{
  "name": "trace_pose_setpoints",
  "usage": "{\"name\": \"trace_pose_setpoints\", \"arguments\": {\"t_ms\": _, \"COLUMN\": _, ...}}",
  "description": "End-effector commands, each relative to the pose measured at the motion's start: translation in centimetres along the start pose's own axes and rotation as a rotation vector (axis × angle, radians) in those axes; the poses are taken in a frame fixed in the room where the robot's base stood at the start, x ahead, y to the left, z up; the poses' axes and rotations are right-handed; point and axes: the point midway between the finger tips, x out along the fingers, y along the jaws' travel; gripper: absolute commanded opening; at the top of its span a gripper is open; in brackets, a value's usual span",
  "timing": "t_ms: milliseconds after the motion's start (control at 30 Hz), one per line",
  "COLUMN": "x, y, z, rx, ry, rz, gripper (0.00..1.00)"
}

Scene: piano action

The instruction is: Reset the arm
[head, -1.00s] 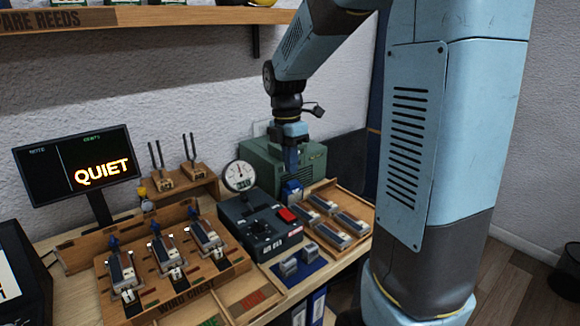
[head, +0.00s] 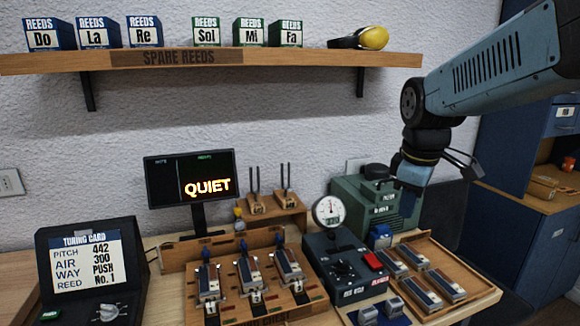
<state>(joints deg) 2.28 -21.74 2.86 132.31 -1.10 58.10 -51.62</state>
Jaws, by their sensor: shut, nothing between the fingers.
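My arm reaches in from the upper right, and my gripper (head: 408,208) points down in front of the right side of the green box (head: 365,200). It is shut with nothing in it, and its fingertips are small and dark against the box. It hangs above the back of the wooden tray (head: 485,283) of reed blocks (head: 416,258), apart from them as far as I can tell.
The black gauge box (head: 335,268) with a dial (head: 328,211) stands left of the tray. The wind chest (head: 285,310) holds several reed units. A screen (head: 190,178) reads QUIET. The spare reeds shelf (head: 300,60) runs above, and a tuning card (head: 84,255) stands at left.

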Motion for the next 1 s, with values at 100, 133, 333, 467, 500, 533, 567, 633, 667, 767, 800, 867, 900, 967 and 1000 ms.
{"name": "trace_pose_setpoints", "arguments": {"t_ms": 100, "x": -1.2, "y": -1.7, "z": 1.4, "rx": 0.204, "ry": 0.053, "rz": 0.049, "gripper": 0.00}}
{"name": "trace_pose_setpoints", "arguments": {"t_ms": 133, "x": -1.5, "y": -2.1, "z": 1.7, "rx": 0.257, "ry": 0.067, "rz": 0.058, "gripper": 0.00}}
{"name": "trace_pose_setpoints", "arguments": {"t_ms": 333, "x": -2.7, "y": -4.7, "z": 3.9, "rx": 0.597, "ry": 0.175, "rz": 0.102, "gripper": 0.00}}
{"name": "trace_pose_setpoints", "arguments": {"t_ms": 467, "x": -3.1, "y": -5.9, "z": 4.9, "rx": 0.770, "ry": 0.235, "rz": 0.108, "gripper": 0.00}}
{"name": "trace_pose_setpoints", "arguments": {"t_ms": 500, "x": -3.1, "y": -6.2, "z": 5.1, "rx": 0.811, "ry": 0.250, "rz": 0.108, "gripper": 0.00}}
{"name": "trace_pose_setpoints", "arguments": {"t_ms": 533, "x": -3.2, "y": -6.3, "z": 5.3, "rx": 0.836, "ry": 0.260, "rz": 0.108, "gripper": 0.00}}
{"name": "trace_pose_setpoints", "arguments": {"t_ms": 567, "x": -3.2, "y": -6.5, "z": 5.4, "rx": 0.857, "ry": 0.268, "rz": 0.108, "gripper": 0.00}}
{"name": "trace_pose_setpoints", "arguments": {"t_ms": 633, "x": -3.2, "y": -6.8, "z": 5.5, "rx": 0.896, "ry": 0.282, "rz": 0.107, "gripper": 0.00}}
{"name": "trace_pose_setpoints", "arguments": {"t_ms": 667, "x": -3.2, "y": -6.8, "z": 5.5, "rx": 0.906, "ry": 0.285, "rz": 0.106, "gripper": 0.00}}
{"name": "trace_pose_setpoints", "arguments": {"t_ms": 767, "x": -3.2, "y": -6.9, "z": 5.6, "rx": 0.922, "ry": 0.289, "rz": 0.105, "gripper": 0.00}}
{"name": "trace_pose_setpoints", "arguments": {"t_ms": 800, "x": -3.2, "y": -6.9, "z": 5.6, "rx": 0.923, "ry": 0.289, "rz": 0.105, "gripper": 0.00}}
{"name": "trace_pose_setpoints", "arguments": {"t_ms": 867, "x": -3.2, "y": -6.9, "z": 5.6, "rx": 0.922, "ry": 0.289, "rz": 0.105, "gripper": 0.00}}
{"name": "trace_pose_setpoints", "arguments": {"t_ms": 900, "x": -3.2, "y": -6.9, "z": 5.6, "rx": 0.922, "ry": 0.289, "rz": 0.105, "gripper": 0.00}}
{"name": "trace_pose_setpoints", "arguments": {"t_ms": 967, "x": -3.2, "y": -6.9, "z": 5.6, "rx": 0.921, "ry": 0.289, "rz": 0.105, "gripper": 0.00}}
{"name": "trace_pose_setpoints", "arguments": {"t_ms": 1000, "x": -3.2, "y": -6.9, "z": 5.6, "rx": 0.921, "ry": 0.289, "rz": 0.105, "gripper": 0.00}}
